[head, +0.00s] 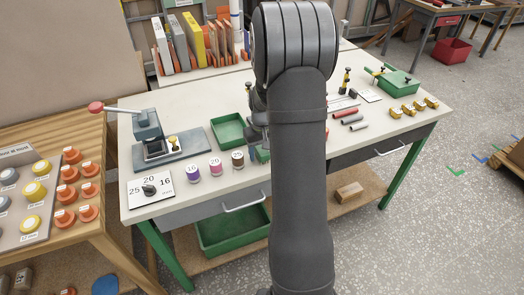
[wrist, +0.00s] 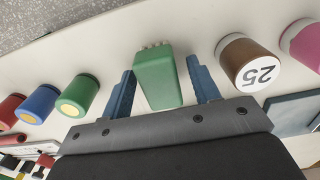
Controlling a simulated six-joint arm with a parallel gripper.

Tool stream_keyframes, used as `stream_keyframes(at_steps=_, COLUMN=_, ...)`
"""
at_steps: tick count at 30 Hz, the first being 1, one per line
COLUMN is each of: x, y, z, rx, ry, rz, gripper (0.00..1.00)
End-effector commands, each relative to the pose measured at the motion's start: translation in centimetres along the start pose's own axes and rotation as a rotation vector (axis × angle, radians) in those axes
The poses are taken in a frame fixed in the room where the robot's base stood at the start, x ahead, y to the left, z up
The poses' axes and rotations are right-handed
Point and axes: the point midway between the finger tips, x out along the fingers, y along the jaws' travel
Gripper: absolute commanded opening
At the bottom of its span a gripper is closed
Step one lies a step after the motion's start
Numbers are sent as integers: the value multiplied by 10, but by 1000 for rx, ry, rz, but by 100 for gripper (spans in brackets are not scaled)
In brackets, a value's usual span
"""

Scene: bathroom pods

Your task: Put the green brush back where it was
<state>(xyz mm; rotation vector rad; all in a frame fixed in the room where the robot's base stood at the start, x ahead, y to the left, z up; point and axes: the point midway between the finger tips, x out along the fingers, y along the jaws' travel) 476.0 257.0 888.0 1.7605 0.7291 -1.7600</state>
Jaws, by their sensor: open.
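The green brush (wrist: 158,80) is a green block with pale bristle tufts at its far end, seen in the wrist view. It lies between the two blue fingers of my gripper (wrist: 160,70), which is open, with a narrow gap on each side. I cannot tell whether the brush touches the worktop. In the head view only a green patch, likely the brush (head: 262,155), shows beside my arm, which hides most of my gripper.
A brown cylinder marked 25 (wrist: 249,62) stands right of the brush, with a pink one (wrist: 303,42) beyond. Green (wrist: 78,95), blue (wrist: 38,103) and red (wrist: 11,111) cylinders are to the left. A green tray (head: 213,127) and a grey press (head: 147,125) are on the worktop.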

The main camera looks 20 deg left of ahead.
Motion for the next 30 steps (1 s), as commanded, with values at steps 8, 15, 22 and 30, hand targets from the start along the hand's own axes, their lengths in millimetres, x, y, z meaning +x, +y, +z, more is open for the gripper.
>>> stream_keyframes(at_steps=8, x=-19, y=0, z=-1, rx=0, ry=4, rz=1, gripper=56)
stream_keyframes(at_steps=15, x=-70, y=0, z=-1, rx=0, ry=5, rz=1, gripper=56)
stream_keyframes(at_steps=22, x=-110, y=0, z=0, rx=0, ry=3, rz=1, gripper=56)
stream_keyframes(at_steps=30, x=-124, y=0, z=0, rx=0, ry=0, rz=0, gripper=56)
